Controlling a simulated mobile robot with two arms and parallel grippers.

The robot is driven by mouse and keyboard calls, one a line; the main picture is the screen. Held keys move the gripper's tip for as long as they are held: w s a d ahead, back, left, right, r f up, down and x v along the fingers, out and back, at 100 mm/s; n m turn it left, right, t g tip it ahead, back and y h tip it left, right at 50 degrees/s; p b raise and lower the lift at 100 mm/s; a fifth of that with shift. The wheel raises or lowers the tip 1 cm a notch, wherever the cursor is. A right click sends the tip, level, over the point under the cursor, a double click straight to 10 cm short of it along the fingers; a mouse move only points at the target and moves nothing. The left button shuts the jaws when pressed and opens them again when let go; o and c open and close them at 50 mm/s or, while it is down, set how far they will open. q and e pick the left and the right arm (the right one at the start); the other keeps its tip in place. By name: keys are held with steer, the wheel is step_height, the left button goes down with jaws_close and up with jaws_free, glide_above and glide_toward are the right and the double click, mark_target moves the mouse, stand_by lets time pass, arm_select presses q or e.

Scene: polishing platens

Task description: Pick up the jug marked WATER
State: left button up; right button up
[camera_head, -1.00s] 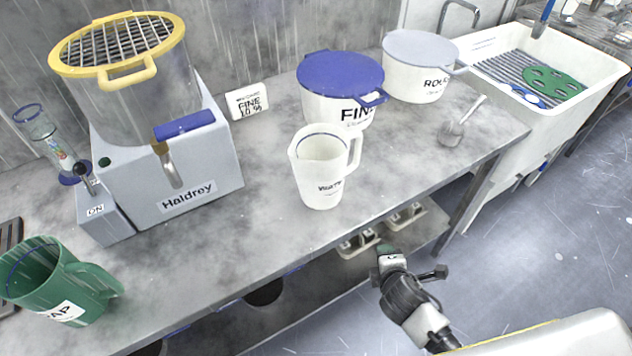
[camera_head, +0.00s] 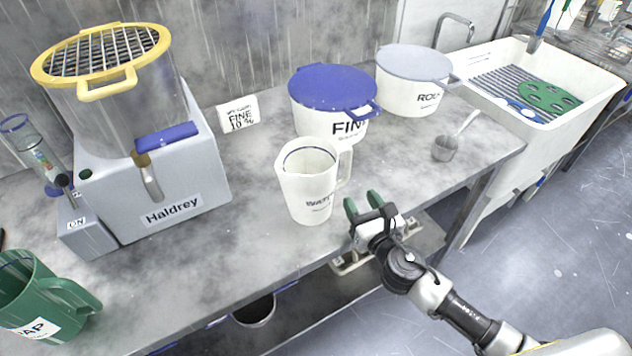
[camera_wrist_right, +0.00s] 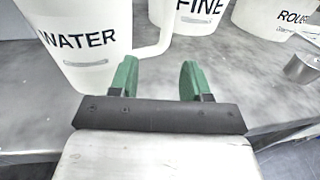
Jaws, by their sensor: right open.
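The white jug marked WATER (camera_head: 309,184) stands upright on the grey bench near its front edge, its handle (camera_head: 345,165) facing right. It also shows at the upper left of the right wrist view (camera_wrist_right: 84,42), with its handle (camera_wrist_right: 158,30) to the right. My right gripper (camera_head: 362,203) is open and empty, just right of the jug and at the bench's front edge. Its green fingers (camera_wrist_right: 157,78) are apart, with the handle just beyond the left finger. I see no contact with the jug. My left gripper is out of view.
A FINE tub with a blue lid (camera_head: 333,90) and a ROUGH tub (camera_head: 412,80) stand behind. A metal scoop (camera_head: 446,147) lies to the right. The Haldrey machine (camera_head: 150,180) and a green jug (camera_head: 38,300) are to the left. A white sink (camera_head: 590,110) is at right.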

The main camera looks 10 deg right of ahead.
mark_target(349, 175)
steer(key=w, duration=0.3)
steer(key=shift+w+a, duration=0.35)
steer(key=w, duration=0.3)
steer(key=w+p, duration=0.1)
steer(key=w, duration=0.1)
steer(key=shift+a+r, duration=0.1)
steer(key=shift+r, duration=0.15)
steer(key=shift+w+a, duration=0.1)
steer(key=shift+w, duration=0.15)
steer(key=shift+s, duration=0.1)
steer(key=shift+c, duration=0.5)
jaws_close()
